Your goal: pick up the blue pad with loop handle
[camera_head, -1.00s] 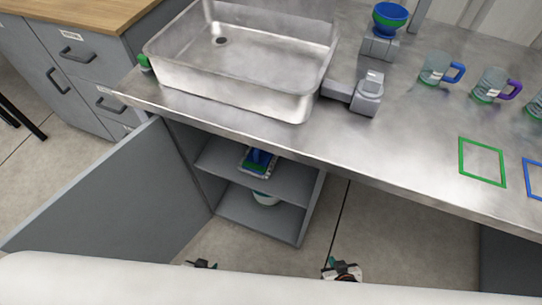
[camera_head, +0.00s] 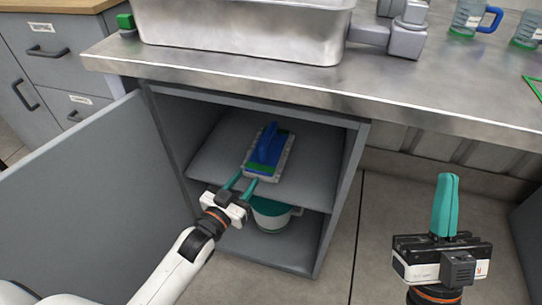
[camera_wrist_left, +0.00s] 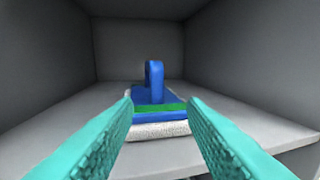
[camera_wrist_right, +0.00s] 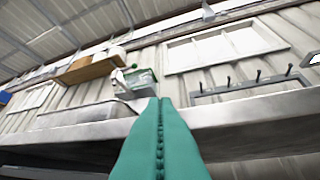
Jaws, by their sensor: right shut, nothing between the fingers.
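The blue pad with loop handle (camera_head: 266,148) lies on the upper shelf inside the open cabinet under the counter. It has a green strip and a pale grey underside, and the blue loop stands up from it. In the left wrist view the pad (camera_wrist_left: 155,92) is straight ahead, between and beyond the fingers. My left gripper (camera_head: 243,184) is open at the shelf's front edge, its teal fingers pointing at the pad's near end. Its fingers (camera_wrist_left: 159,112) show nothing between them. My right gripper (camera_head: 447,195) is shut and empty, pointing upward in front of the counter at the right.
The upper shelf (camera_head: 210,163) has bare room on both sides of the pad. A white and teal tub (camera_head: 272,216) stands on the compartment floor below. The open cabinet door (camera_head: 90,190) is at the left. The steel counter edge (camera_head: 300,103) overhangs the cabinet.

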